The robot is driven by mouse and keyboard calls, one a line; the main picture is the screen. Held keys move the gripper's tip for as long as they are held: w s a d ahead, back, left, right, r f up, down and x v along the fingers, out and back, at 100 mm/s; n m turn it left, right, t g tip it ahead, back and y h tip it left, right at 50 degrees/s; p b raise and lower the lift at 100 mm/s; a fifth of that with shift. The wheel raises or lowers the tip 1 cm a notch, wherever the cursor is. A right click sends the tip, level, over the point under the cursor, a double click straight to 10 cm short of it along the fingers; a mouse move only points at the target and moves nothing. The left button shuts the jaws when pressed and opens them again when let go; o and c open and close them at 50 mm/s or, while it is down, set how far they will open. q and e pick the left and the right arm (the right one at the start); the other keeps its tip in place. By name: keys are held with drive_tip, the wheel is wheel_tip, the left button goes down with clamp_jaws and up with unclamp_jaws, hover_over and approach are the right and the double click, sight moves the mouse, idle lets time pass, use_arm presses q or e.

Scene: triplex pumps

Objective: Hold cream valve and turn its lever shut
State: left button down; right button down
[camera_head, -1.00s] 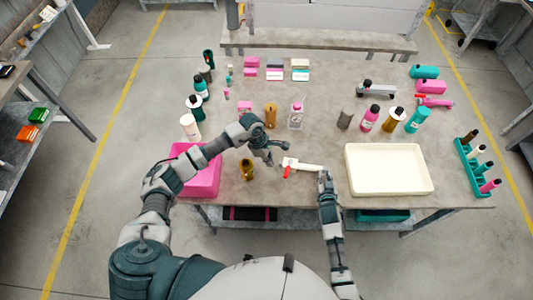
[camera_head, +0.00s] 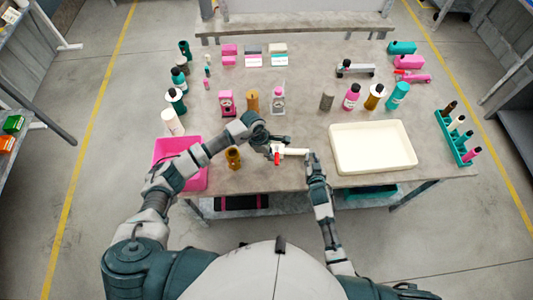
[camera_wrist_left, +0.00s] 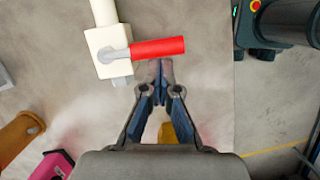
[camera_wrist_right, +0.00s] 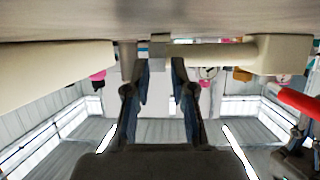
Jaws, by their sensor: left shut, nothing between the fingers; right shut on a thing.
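The cream valve (camera_head: 294,152) lies level over the front part of the table, with a cream pipe and a square body. Its red lever (camera_head: 277,158) points toward me, across the pipe. My right gripper (camera_head: 311,157) is shut on the valve's right end; the right wrist view shows the cream pipe (camera_wrist_right: 215,52) at its fingertips.
A cream tray (camera_head: 345,160) stands to the right and a pink bin (camera_head: 196,181) to the left. A brown part (camera_head: 233,157) stands close to my left forearm. Several bottles and pump parts are further back. The table's front edge runs just in front of the valve.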

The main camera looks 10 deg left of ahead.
use_arm(q)
drive_tip(key=shift+d, duration=0.45)
use_arm(e)
drive_tip(key=shift+s+a+f, duration=0.1)
drive_tip(key=shift+s+a, duration=0.05)
drive_tip(key=shift+a, duration=0.2)
use_arm(q)
drive_tip(key=shift+s, duration=0.1)
use_arm(e)
drive_tip(key=shift+d, duration=0.15)
use_arm(q)
drive_tip(key=a+r, duration=0.7)
drive_tip(key=r, duration=0.3)
drive_tip(key=shift+s+a, duration=0.25)
drive_tip(key=shift+a, duration=0.05)
drive_tip(key=shift+r, duration=0.1)
use_arm(e)
drive_tip(key=c, duration=0.9)
unclamp_jaws()
drive_tip(key=shift+d, duration=0.1)
